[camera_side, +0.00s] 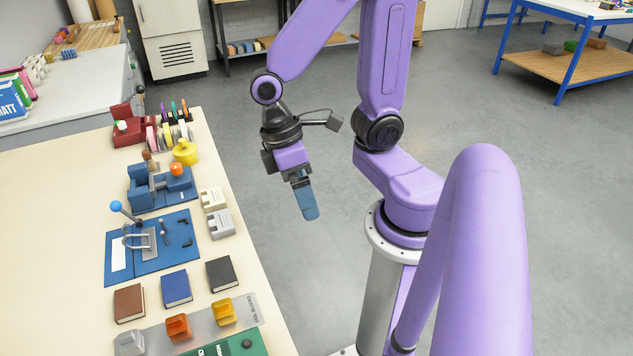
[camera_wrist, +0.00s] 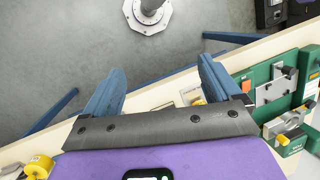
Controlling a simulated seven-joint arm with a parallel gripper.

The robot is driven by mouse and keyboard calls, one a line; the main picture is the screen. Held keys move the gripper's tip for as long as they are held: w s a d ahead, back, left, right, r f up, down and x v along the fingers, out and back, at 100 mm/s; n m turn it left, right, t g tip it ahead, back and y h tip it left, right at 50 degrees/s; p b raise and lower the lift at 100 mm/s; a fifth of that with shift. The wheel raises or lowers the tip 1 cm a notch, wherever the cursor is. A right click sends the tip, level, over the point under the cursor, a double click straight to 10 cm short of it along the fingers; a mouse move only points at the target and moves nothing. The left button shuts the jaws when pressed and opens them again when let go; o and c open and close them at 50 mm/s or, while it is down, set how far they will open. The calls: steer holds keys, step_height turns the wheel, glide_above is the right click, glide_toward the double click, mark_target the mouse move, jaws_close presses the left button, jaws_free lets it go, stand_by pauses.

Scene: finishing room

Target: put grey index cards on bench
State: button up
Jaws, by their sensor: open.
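A small grey stack-like item (camera_side: 221,224) lies near the bench's right edge in the side view; it may be the grey index cards, but I cannot tell for sure. A similar cream item (camera_side: 213,199) lies just behind it. The bench (camera_side: 60,215) has a pale top, and the grey item rests on it. My gripper (camera_side: 308,212) hangs in the air to the right of the bench edge in the side view, apart from everything. In the wrist view my gripper (camera_wrist: 162,68) has its two blue fingers wide apart with nothing held between them.
A blue board with a lever tool (camera_side: 150,245), three books (camera_side: 177,289) and a grey strip with coloured blocks (camera_side: 200,322) are on the bench. A yellow round item (camera_side: 185,152) stands farther back. Open floor (camera_side: 270,130) lies around my gripper.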

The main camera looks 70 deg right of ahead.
steer(key=shift+s+a+r+n+t, duration=0.2)
steer(key=shift+s+r+n+t, duration=0.35)
steer(key=shift+n, duration=0.4)
steer(key=shift+s+a+r+n+t, duration=0.15)
steer(key=shift+s+r+n+t, duration=0.4)
steer(key=shift+n, duration=0.35)
steer(key=shift+s+a+r+n+t, duration=0.2)
steer(key=shift+s+r+n+t, duration=0.2)
steer(key=shift+r+n+t, duration=0.4)
